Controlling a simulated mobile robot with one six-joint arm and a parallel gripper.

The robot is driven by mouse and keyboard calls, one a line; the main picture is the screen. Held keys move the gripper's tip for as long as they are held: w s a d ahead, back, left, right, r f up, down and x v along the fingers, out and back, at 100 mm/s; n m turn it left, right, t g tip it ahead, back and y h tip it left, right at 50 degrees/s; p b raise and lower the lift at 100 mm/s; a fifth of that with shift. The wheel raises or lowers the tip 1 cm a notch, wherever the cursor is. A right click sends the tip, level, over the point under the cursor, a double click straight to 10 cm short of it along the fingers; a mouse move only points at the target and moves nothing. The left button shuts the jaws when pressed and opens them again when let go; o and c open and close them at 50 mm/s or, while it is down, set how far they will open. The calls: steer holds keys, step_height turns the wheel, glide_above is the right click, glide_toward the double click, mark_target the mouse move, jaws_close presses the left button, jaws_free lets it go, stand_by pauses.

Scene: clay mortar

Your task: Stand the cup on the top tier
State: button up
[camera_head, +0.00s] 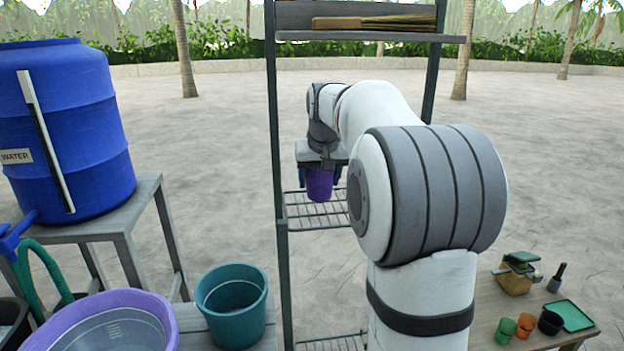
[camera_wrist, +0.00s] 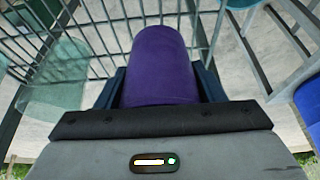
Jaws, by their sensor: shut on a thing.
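A purple cup (camera_head: 319,186) is held between the fingers of my gripper (camera_head: 320,174), which is shut on it. In the wrist view the cup (camera_wrist: 160,65) fills the space between the two dark fingers of my gripper (camera_wrist: 160,88). In the head view the cup overlaps the wire tier (camera_head: 318,217) of a dark rack. Whether it touches the wires I cannot tell. Wire bars (camera_wrist: 85,35) show behind the cup in the wrist view. A higher solid board (camera_head: 370,37) of the rack carries a brush. My arm hides the rack's right part.
A blue water barrel (camera_head: 75,130) stands on a grey table at left. A purple basin (camera_head: 160,300) and teal bucket (camera_head: 232,300) are below. At right, a low table holds green (camera_head: 506,330), orange (camera_head: 525,325) and black (camera_head: 550,321) cups. Rack posts (camera_head: 277,150) flank the tiers.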

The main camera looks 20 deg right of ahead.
mark_target(317, 187)
steer(key=shift+w+d+r+p, duration=0.1)
steer(key=shift+w+d+p, duration=0.05)
steer(key=shift+w, duration=0.45)
steer(key=shift+w+d+p, duration=0.1)
steer(key=shift+w+p, duration=0.05)
steer(key=shift+w, duration=0.4)
steer(key=shift+w+f+p, duration=0.1)
steer(key=shift+f+p, duration=0.2)
steer(key=shift+f, duration=1.55)
steer(key=shift+f, duration=0.2)
steer(key=o, duration=1)
